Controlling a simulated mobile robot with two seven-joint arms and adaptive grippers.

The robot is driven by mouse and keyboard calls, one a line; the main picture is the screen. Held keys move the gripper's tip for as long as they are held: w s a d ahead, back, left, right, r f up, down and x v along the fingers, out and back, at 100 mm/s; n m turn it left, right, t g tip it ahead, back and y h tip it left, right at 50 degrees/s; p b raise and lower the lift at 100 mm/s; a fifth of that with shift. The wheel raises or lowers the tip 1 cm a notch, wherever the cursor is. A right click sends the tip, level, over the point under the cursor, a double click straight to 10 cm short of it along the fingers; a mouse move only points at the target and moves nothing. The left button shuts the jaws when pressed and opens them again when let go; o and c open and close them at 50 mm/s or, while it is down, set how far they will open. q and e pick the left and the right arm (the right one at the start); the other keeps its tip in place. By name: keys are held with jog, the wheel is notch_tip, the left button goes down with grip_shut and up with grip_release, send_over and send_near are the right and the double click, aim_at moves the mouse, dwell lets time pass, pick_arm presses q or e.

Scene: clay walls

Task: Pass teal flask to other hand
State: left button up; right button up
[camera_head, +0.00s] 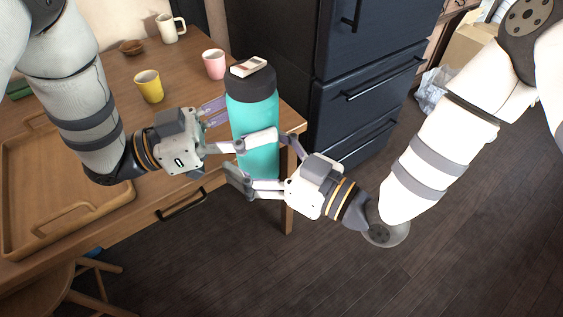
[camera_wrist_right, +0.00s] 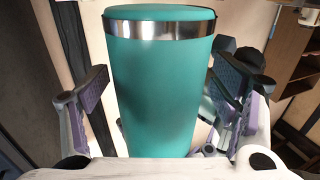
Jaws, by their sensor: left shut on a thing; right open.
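The teal flask (camera_head: 254,120) stands upright in the head view, with a black lid with a pale top piece. It is held up at the table's right front corner. My left gripper (camera_head: 276,137), on the arm from the left, is shut on it, one finger crossing its front. My right gripper (camera_head: 228,145), on the arm from the right, is open with its fingers around the flask's lower part. In the right wrist view the flask (camera_wrist_right: 160,90) fills the space between the open fingers, a silver band near one end; gaps show on both sides.
The wooden table (camera_head: 110,85) bears a yellow cup (camera_head: 149,87), a pink cup (camera_head: 214,64), a pale mug (camera_head: 168,28), a brown bowl (camera_head: 131,47) and a wooden tray (camera_head: 62,217). A dark drawer cabinet (camera_head: 362,80) stands behind. Open floor (camera_head: 430,270) lies at the right.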

jog(key=shift+w+a, duration=0.15)
jog(key=shift+a, duration=0.1)
jog(key=c, duration=1.5)
pick_arm(q)
jog(key=o, duration=1.6)
pick_arm(e)
jog(key=shift+c, duration=0.8)
pick_arm(q)
jog(key=shift+o, duration=0.2)
